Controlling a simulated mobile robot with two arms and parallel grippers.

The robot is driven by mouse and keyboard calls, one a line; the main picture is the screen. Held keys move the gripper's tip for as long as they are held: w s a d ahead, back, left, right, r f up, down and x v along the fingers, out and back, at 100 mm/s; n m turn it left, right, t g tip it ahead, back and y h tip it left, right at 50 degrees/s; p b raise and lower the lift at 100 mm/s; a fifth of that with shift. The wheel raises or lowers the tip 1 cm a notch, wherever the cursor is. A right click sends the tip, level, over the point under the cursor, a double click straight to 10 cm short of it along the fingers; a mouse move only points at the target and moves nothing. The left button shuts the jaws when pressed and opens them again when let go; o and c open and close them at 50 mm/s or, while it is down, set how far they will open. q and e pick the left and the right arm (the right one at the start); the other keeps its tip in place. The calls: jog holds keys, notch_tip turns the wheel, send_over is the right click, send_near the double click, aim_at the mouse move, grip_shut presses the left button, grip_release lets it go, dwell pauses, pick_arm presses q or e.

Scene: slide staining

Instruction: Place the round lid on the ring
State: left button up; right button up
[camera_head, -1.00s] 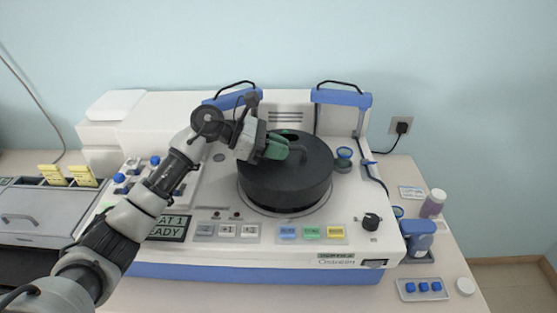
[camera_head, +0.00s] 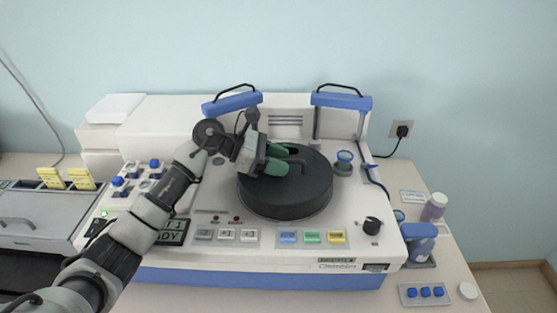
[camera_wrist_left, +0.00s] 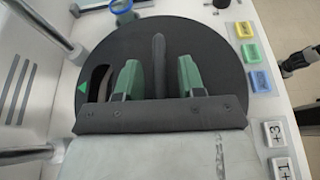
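The round lid (camera_head: 285,196) is a thick dark disc with a raised bar handle (camera_wrist_left: 159,62) and a curved slot. It lies level, low on the top of the white machine. The ring under it is hidden by the lid. My left gripper (camera_head: 284,160) is over the lid. In the left wrist view its two green fingers (camera_wrist_left: 158,80) stand apart on either side of the handle, with a gap on each side. My right gripper does not show in the head view; a dark shape at the right edge of the left wrist view is unclear.
The white machine (camera_head: 330,240) has coloured buttons (camera_head: 312,237) and a black knob (camera_head: 371,226) in front of the lid. Two blue handled parts (camera_head: 341,99) stand behind it. A small blue-rimmed cup (camera_head: 344,160) is close at the lid's right.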

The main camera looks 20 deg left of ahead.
pick_arm(q)
jog(key=b+v, duration=0.4)
jog(key=v, duration=0.8)
jog(key=shift+b, duration=0.35)
